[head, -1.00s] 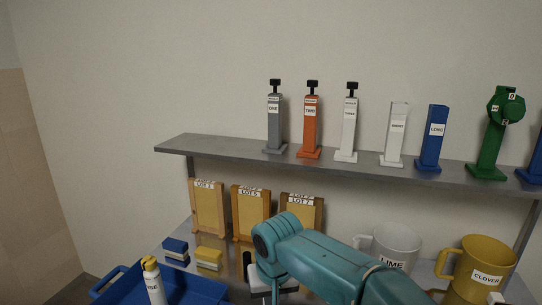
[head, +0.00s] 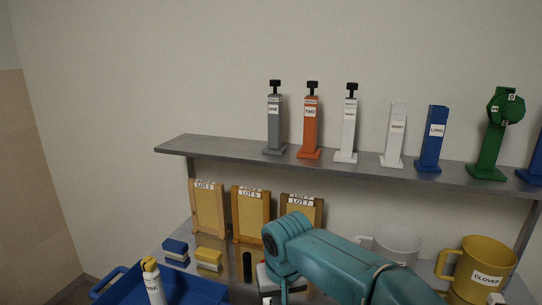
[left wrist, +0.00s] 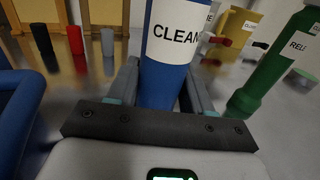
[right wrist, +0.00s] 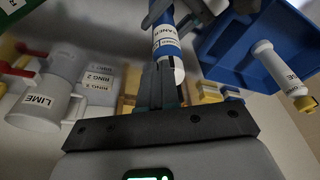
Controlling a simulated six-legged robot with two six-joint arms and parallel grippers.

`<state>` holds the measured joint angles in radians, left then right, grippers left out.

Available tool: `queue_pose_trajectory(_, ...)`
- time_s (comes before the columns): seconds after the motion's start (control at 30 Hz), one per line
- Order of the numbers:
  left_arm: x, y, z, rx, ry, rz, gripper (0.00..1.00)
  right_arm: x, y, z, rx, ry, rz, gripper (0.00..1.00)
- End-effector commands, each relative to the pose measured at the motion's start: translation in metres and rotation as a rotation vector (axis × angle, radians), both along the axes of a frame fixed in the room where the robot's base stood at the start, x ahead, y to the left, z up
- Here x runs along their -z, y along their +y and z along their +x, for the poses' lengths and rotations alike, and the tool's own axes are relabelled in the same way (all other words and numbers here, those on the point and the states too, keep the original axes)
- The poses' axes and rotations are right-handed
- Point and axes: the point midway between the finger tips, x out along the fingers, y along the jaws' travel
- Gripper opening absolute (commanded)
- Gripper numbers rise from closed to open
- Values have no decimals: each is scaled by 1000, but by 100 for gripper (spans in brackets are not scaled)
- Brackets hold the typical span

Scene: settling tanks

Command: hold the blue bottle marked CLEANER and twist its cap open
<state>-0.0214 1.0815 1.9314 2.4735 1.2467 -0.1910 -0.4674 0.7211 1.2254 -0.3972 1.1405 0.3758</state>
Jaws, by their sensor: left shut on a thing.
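The blue bottle (left wrist: 163,84) with a white label reading CLEAN stands between the fingers of my left gripper (left wrist: 160,95), which is shut on its body. Its top is cut off in the left wrist view. In the right wrist view the bottle (right wrist: 165,22) shows beyond the fingers of my right gripper (right wrist: 160,72), with its label and a white end (right wrist: 179,75) beside them. The right fingers are close together at that end; whether they grip the cap is hidden. In the head view my right arm covers this spot, and I cannot see the bottle or my left gripper.
A blue tray (head: 205,292) holds a white bottle (head: 153,284) with a yellow top at the lower left. The yellow mug CLOVER (head: 478,270) and a white mug (head: 398,244) stand right. A green bottle (left wrist: 270,65) is close beside the left gripper. A shelf (head: 225,150) runs behind.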

Motion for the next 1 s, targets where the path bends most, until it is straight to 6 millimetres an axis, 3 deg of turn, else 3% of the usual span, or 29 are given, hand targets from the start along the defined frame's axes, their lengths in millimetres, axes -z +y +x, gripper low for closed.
queue_pose_trajectory(0.37,0,0,0,1,1,1,8,-3,-4,-6,0,-3,1,0)
queue_pose_trajectory(0.77,0,0,0,0,1,1,8,-53,-4,-5,0,-4,1,0)
queue_pose_trajectory(1.0,0,0,0,0,1,1,8,-60,-4,-6,-1,0,0,0)
